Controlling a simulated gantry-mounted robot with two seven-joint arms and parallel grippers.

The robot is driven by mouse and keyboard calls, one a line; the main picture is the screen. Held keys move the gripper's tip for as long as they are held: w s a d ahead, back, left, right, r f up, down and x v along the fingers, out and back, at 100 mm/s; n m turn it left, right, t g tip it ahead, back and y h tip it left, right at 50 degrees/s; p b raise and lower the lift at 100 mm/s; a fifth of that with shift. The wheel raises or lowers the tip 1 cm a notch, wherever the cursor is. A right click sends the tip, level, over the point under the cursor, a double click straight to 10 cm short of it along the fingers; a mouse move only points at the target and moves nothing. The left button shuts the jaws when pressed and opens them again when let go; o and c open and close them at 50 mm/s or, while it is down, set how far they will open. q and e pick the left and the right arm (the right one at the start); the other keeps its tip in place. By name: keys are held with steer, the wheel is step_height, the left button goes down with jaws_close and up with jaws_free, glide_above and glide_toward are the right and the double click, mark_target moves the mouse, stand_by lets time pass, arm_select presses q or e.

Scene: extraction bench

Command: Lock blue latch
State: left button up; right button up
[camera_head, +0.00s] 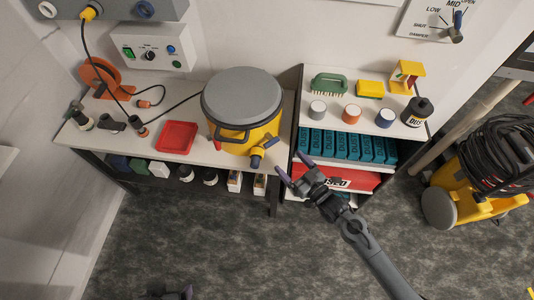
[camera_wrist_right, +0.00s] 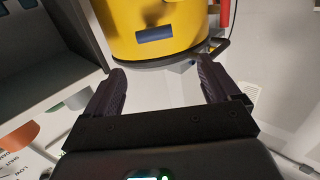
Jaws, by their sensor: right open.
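A yellow canister (camera_head: 236,136) with a round grey lid (camera_head: 242,94) stands on the bench. A blue latch-like piece (camera_head: 271,142) is on its front right, by a yellow and blue fitting (camera_head: 257,158); I cannot tell if it is locked. In the right wrist view, a blue rectangular piece (camera_wrist_right: 155,34) shows on the yellow wall. My right gripper (camera_head: 294,164) is open and empty, in front and right of the canister, apart from the blue piece. A dark tip of what looks like my left gripper (camera_head: 178,293) shows at the bottom edge; its jaws are unclear.
A red tray (camera_head: 177,136) lies left of the canister. A shelf unit right of it holds a green brush (camera_head: 329,84), several tins and teal boxes (camera_head: 345,146). A yellow vacuum (camera_head: 455,195) stands on the floor at right. The floor in front is clear.

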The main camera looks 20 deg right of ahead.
mark_target(273, 143)
arm_select(q)
step_height(273, 143, down, 5)
steer(key=b, duration=0.4)
steer(key=shift+f, duration=0.2)
arm_select(e)
steer(key=x, duration=0.8)
steer(key=f+x, duration=0.1)
steer(key=x, duration=0.3)
steer(key=shift+w+d, duration=0.2)
steer(key=shift+d, duration=0.1)
steer(key=shift+c, duration=0.3)
steer(key=shift+r, duration=0.1)
steer(key=c, duration=0.9)
arm_select(q)
steer(key=shift+r, duration=0.1)
